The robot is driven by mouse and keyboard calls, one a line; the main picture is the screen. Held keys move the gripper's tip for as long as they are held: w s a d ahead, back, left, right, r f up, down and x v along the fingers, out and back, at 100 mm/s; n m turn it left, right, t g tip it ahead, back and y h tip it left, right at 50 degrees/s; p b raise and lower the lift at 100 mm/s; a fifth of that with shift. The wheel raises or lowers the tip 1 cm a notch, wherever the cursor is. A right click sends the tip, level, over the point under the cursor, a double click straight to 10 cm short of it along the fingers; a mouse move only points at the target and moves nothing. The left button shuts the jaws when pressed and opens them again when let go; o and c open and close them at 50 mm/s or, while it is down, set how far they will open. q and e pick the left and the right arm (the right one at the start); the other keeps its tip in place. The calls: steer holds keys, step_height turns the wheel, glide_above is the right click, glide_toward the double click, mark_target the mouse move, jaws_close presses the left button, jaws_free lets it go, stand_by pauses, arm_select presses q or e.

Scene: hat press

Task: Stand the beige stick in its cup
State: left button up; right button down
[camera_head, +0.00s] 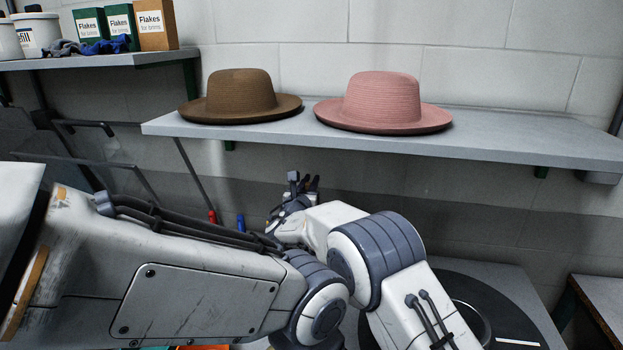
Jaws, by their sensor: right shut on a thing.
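I cannot make out the beige stick or its cup in this view; the low middle of the scene is covered by my arms. My right gripper (303,184) is small and dark, near the middle of the picture below the hat shelf, with its fingers pointing up. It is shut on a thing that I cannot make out. My left gripper is not in view. A red tip (212,217) and a blue tip (240,223) show just above my large white arm link, to the left of the right gripper; what they belong to is hidden.
A grey wall shelf (540,148) holds a brown hat (238,92) and a pink hat (382,98). An upper left shelf holds buckets (37,32), flakes boxes (156,25) and blue gloves (108,45). A dark round plate (515,310) lies lower right, near another table (602,292).

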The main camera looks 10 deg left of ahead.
steer(key=shift+s+a+f, duration=0.1)
steer(key=shift+a+f, duration=0.3)
steer(key=shift+f, duration=0.4)
step_height(320, 180, down, 10)
steer(key=b, duration=0.9)
steer(key=shift+f, duration=0.25)
steer(key=c, duration=0.7)
jaws_free()
steer(key=shift+c, duration=0.2)
steer(key=shift+r, duration=0.1)
steer(key=s+d+r+b, duration=0.4)
steer(key=d+r+b, duration=0.1)
steer(key=d+r, duration=0.5)
steer(key=shift+d+r, duration=0.4)
steer(key=shift+d, duration=0.15)
